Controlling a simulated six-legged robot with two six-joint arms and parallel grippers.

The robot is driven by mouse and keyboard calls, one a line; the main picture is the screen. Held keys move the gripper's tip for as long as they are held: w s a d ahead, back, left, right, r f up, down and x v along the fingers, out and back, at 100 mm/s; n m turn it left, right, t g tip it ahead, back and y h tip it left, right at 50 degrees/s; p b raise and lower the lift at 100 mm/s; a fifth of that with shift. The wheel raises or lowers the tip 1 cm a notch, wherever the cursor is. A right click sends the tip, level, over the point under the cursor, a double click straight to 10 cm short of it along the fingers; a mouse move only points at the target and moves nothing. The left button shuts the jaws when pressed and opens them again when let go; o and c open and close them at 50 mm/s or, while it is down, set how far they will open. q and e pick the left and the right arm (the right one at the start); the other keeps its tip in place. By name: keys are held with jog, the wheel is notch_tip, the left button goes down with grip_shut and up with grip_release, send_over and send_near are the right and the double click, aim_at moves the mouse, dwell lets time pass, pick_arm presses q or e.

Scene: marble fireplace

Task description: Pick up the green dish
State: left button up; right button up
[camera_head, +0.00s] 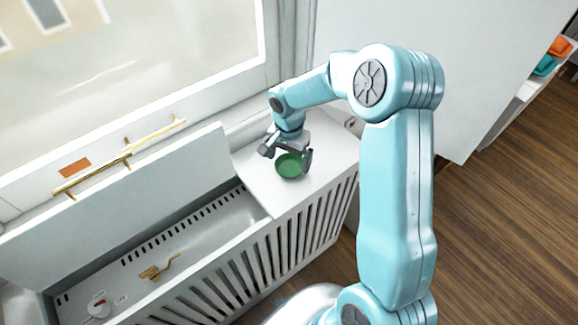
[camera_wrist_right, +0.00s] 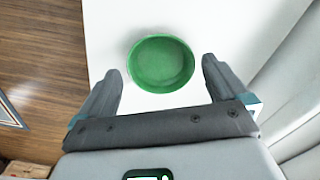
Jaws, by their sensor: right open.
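The green dish (camera_head: 289,166) is a small round shallow bowl on the white top of the slatted cabinet, beneath a window. My right gripper (camera_head: 286,156) is open just above it in the head view, one finger on either side. In the right wrist view the dish (camera_wrist_right: 161,64) lies just beyond and between the two open fingertips of the gripper (camera_wrist_right: 158,74). No contact shows between fingers and dish. My left gripper is not in either view.
The white slatted cabinet (camera_head: 262,262) has an open compartment left of the dish, with a raised lid (camera_head: 130,195) and a brass valve (camera_head: 158,268) inside. The window (camera_head: 150,70) stands behind. Wooden floor (camera_head: 490,240) is open to the right.

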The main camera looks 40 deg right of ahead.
aim_at(290, 166)
notch_tip(290, 166, down, 3)
jog(key=shift+d+r, duration=0.1)
jog(key=shift+r, duration=0.1)
jog(key=c, duration=0.9)
jog(key=shift+r, duration=0.1)
